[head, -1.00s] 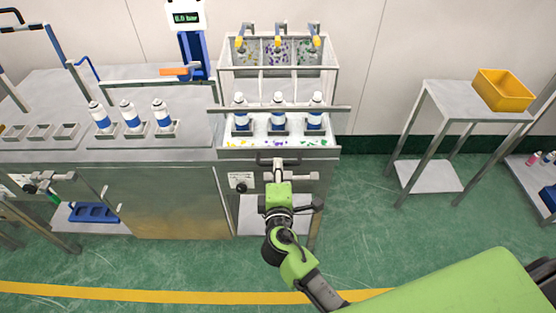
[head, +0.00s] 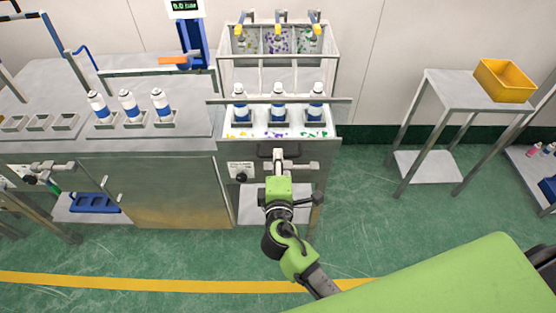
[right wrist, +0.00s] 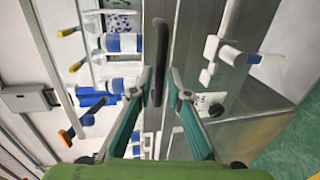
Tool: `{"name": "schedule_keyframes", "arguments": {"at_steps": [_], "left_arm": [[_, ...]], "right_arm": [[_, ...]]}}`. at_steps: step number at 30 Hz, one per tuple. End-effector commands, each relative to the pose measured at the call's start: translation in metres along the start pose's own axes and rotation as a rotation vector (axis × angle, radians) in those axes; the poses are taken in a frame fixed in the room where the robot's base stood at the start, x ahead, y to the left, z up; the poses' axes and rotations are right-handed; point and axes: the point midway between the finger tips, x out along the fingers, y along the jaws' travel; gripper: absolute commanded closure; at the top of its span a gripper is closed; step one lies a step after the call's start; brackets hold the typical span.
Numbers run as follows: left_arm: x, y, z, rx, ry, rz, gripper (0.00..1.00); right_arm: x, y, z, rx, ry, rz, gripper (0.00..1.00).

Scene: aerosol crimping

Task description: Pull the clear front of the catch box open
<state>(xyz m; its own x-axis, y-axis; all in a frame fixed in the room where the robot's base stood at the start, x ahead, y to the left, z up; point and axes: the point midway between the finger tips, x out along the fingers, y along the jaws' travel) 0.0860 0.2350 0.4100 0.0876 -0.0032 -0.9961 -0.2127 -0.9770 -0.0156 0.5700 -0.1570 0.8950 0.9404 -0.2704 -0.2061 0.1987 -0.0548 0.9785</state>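The box unit stands at the centre of the head view. Its upper divided part (head: 328,42) holds coloured specks. A dark bar handle (head: 265,152) sits on its metal front, below a white ledge with more specks. The handle also shows upright in the right wrist view (right wrist: 161,38). My right gripper (head: 278,157) is at the handle. In the right wrist view its two fingers (right wrist: 161,82) stand on either side of the handle, apart, with a gap visible at the right finger. Which panel is clear is hard to tell. My left gripper is out of view.
Three white-and-blue cans (head: 278,103) stand in holders behind a horizontal rail (head: 335,101). Lever valves with yellow ends (head: 279,30) sit above. A bench (head: 60,148) with more cans adjoins at left. A yellow bin (head: 504,80) is on a table at right. Floor in front is clear.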

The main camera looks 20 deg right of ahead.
Motion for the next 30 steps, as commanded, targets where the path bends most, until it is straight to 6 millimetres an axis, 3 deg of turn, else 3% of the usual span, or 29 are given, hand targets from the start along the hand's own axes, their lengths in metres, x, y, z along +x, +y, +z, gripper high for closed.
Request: {"name": "schedule_keyframes", "arguments": {"at_steps": [5, 12, 18, 30], "left_arm": [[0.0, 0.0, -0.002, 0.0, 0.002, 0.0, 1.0], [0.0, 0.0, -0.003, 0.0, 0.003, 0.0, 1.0], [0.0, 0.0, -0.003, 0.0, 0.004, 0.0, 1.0], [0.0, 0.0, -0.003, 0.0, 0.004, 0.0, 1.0]], "right_arm": [[-0.022, -0.002, -0.001, 0.0, 0.002, -0.004, 0.84], [-0.074, -0.002, 0.0, 0.001, 0.001, -0.005, 0.84], [-0.107, -0.002, 0.0, -0.001, 0.001, -0.004, 0.84], [-0.119, 0.0, 0.0, 0.0, 0.001, -0.001, 0.84]]}}
